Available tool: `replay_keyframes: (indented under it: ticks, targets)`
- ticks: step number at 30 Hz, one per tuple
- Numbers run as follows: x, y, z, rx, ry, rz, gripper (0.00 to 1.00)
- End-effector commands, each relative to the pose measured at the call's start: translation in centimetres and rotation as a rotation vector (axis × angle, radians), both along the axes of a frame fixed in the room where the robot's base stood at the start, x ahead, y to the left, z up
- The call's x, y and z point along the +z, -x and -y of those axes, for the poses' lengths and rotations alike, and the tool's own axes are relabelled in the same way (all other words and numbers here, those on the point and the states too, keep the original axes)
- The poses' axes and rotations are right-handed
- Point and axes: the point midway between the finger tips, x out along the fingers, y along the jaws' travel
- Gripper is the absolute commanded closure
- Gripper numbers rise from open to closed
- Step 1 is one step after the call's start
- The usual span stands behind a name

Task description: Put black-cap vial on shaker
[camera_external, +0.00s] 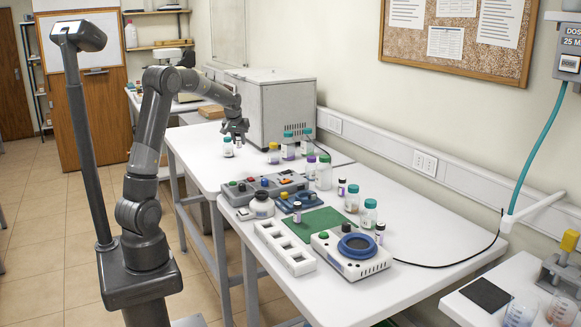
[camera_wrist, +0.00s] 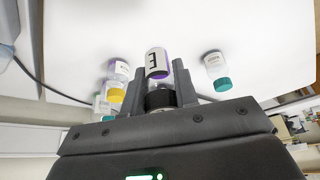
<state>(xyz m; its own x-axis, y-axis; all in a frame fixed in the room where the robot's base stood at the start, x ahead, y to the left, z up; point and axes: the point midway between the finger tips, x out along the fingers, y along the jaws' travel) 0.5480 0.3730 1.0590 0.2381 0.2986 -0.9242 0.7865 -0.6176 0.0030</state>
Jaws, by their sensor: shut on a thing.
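My gripper (camera_external: 236,135) is over the far white table, in front of the grey box-shaped machine. In the wrist view, my gripper (camera_wrist: 158,95) is shut on the black-cap vial (camera_wrist: 157,64). That view is turned over, so the black cap shows below the clear, labelled body with its purple end. In the external view the held vial is too small to make out clearly. A white device with a blue ring and a green button, which looks like the shaker (camera_external: 350,265), stands at the near end of the table, well away from my gripper.
The grey machine (camera_external: 275,110) is behind. A control box (camera_external: 262,189), green mat (camera_external: 308,224) and white rack (camera_external: 285,249) lie nearer. Small dark-capped vials (camera_external: 380,233) stand around the shaker.

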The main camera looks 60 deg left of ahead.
Motion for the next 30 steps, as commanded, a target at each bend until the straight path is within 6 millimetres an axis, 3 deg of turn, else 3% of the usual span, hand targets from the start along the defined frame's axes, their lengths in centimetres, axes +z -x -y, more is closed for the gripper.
replay_keyframes:
  ticks: [1, 3, 11, 24, 30]
  targets:
    - [0.0, 1.0, -1.8, 0.031, 0.0, 0.0, 0.95]
    - [-0.1, 2.1, -3.7, 0.062, -0.001, -0.001, 0.95]
    - [-0.6, 4.3, -7.3, 0.116, -0.001, -0.002, 0.95]
    - [-6.1, 7.3, -15.9, 0.118, 0.001, -0.002, 0.95]
    - [-7.2, 7.8, -17.7, 0.115, 0.0, -0.001, 0.95]
